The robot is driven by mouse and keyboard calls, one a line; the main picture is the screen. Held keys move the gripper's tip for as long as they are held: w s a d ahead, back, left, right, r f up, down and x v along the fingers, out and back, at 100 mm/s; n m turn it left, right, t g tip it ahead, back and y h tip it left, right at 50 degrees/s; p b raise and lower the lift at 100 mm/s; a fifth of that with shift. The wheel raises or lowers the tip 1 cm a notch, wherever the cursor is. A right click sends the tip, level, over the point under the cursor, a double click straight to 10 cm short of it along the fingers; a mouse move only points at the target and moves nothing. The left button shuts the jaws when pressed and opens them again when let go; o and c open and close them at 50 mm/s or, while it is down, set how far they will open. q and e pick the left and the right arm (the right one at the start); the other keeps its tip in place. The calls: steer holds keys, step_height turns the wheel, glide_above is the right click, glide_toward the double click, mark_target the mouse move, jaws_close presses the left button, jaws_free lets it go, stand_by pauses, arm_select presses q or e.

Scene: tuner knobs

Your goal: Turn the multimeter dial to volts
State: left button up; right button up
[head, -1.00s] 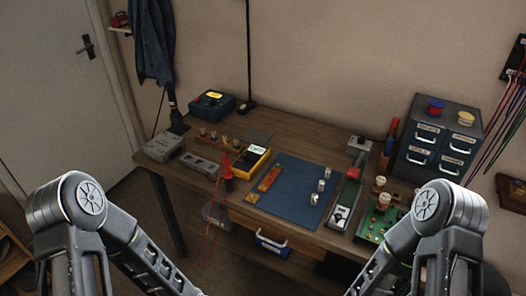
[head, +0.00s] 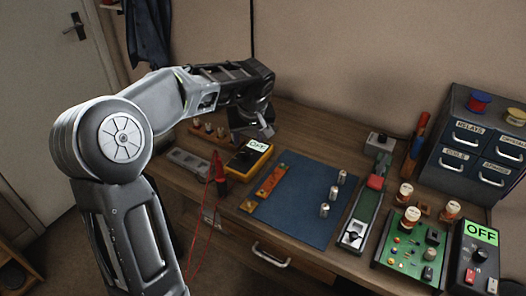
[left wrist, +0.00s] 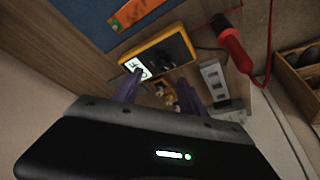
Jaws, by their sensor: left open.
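The multimeter (head: 250,159), yellow-edged with a dark face, lies on the workbench left of the blue mat; its lit display reads OFF. In the left wrist view the multimeter (left wrist: 172,54) shows its pale display and dark face; the dial's pointer is too small to read. My left gripper (head: 262,132) is above and just behind the multimeter, pointing down, apart from it. Its two purple fingers (left wrist: 158,92) are spread with nothing between them. My right gripper is out of view.
A red probe (head: 220,180) with a cable stands beside the multimeter. The blue mat (head: 295,205) bears small metal cylinders. A grey power strip (head: 188,160) lies left. A black box (head: 478,258) with its own OFF display and a green circuit board (head: 412,245) are at right.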

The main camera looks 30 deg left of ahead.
mark_target(245, 152)
arm_select(q)
steer(key=shift+s+p+x, duration=0.15)
steer(key=shift+p+x, duration=0.1)
steer(key=shift+x, duration=1.7)
steer(key=shift+s+p+x, duration=0.1)
steer(key=shift+p+x, duration=0.1)
steer(key=shift+x, duration=1.7)
steer(key=shift+a, duration=0.1)
jaws_close()
